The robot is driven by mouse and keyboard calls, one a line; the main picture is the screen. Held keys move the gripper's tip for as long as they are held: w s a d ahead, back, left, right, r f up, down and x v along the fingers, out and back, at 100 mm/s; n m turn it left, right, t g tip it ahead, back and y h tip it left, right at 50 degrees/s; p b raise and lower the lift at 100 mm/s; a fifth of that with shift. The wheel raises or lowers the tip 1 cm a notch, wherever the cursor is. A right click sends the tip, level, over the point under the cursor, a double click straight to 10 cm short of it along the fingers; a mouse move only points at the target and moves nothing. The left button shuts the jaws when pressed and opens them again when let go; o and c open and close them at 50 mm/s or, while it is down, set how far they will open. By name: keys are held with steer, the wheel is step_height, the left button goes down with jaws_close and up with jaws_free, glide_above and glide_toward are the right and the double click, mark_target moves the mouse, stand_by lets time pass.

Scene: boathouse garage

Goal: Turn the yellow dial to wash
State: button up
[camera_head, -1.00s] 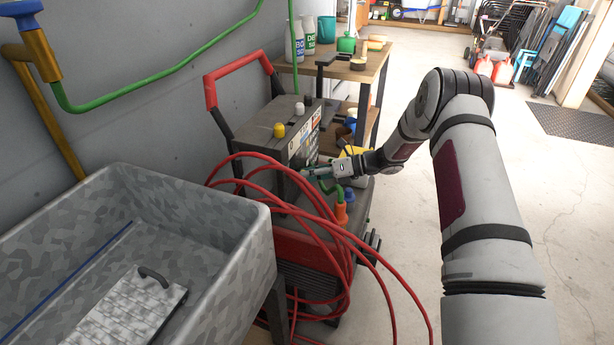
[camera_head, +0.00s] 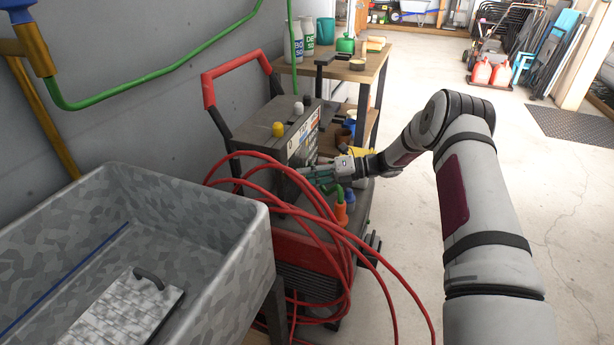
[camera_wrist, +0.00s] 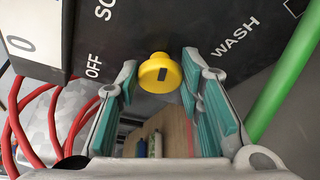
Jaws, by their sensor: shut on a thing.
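The yellow dial (camera_wrist: 160,73) sits on the dark panel (camera_wrist: 170,25) in the wrist view, with a short black mark on its face. "OFF" is printed to its left, "WASH" to its right, and the start of another word at the upper left. I cannot tell which label the mark points to. My gripper (camera_wrist: 161,68) has its teal-padded fingers on either side of the dial, shut on it. In the head view my gripper (camera_head: 305,174) is at the panel side of the grey and red washer (camera_head: 268,150); the dial is hidden there.
Red hose loops (camera_head: 300,220) hang in front of the washer, close below my gripper. A camouflage-patterned sink (camera_head: 235,225) stands at the left. A wooden bench (camera_head: 350,70) with bottles stands behind. The floor (camera_head: 410,100) right of the washer is clear.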

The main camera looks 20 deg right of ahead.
steer(key=o, duration=1.1)
steer(key=shift+o, duration=0.2)
steer(key=shift+d, duration=0.1)
steer(key=v, duration=1.2)
steer(key=shift+f, duration=0.1)
